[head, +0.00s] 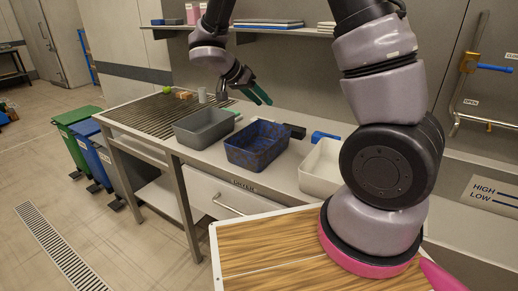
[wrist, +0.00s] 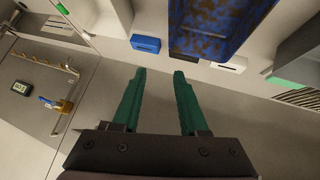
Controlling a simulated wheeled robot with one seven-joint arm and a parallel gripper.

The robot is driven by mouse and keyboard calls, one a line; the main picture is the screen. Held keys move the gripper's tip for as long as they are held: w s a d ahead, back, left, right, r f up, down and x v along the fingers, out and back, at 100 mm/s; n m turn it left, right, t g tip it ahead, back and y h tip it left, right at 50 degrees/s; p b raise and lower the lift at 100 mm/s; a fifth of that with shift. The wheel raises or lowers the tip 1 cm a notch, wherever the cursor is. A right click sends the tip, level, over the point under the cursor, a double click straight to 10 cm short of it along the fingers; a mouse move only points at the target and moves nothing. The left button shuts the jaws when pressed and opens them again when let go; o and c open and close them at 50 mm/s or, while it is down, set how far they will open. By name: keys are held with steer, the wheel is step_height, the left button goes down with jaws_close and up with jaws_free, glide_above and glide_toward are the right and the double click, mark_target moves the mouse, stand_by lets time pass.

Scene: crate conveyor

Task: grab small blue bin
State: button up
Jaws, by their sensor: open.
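The small blue bin (head: 243,157), dark blue with brownish patches, stands on the counter between a grey bin and a white bin. It also shows at the top of the wrist view (wrist: 208,30), cut off by the frame edge. My gripper (head: 260,97) hangs above the counter on the wall side of the bin. In the wrist view, the two green fingers (wrist: 159,73) are apart with nothing between them. The bin lies beyond their tips and to the right, with no visible contact.
The grey bin (head: 193,133) stands left and the white bin (head: 318,185) right. A blue block (wrist: 146,43) lies near the wall side. A slatted conveyor (head: 150,112) holds small items. A shelf (head: 270,32) runs above. Green (head: 75,118) and blue (head: 83,148) floor bins stand left.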

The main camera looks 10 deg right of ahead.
mark_target(239, 132)
steer(key=w+a+f+t, duration=0.2)
steer(key=a+f, duration=0.1)
steer(key=f, duration=0.1)
steer(key=w+a+f+t+h, duration=0.1)
steer(key=a+f+t, duration=0.1)
steer(key=a+f, duration=0.2)
steer(key=w+a+f+t, duration=0.2)
steer(key=a+f, duration=0.2)
steer(key=f, duration=0.1)
steer(key=shift+w+h, duration=0.3)
steer(key=shift+w+a+f+n, duration=0.1)
steer(key=shift+w+f+n, duration=0.05)
steer(key=shift+f+n, duration=0.15)
steer(key=x, duration=0.5)
steer(key=shift+w, duration=0.15)
steer(key=x, duration=0.5)
steer(key=shift+d+r, duration=0.2)
steer(key=shift+r, duration=0.05)
jaws_close()
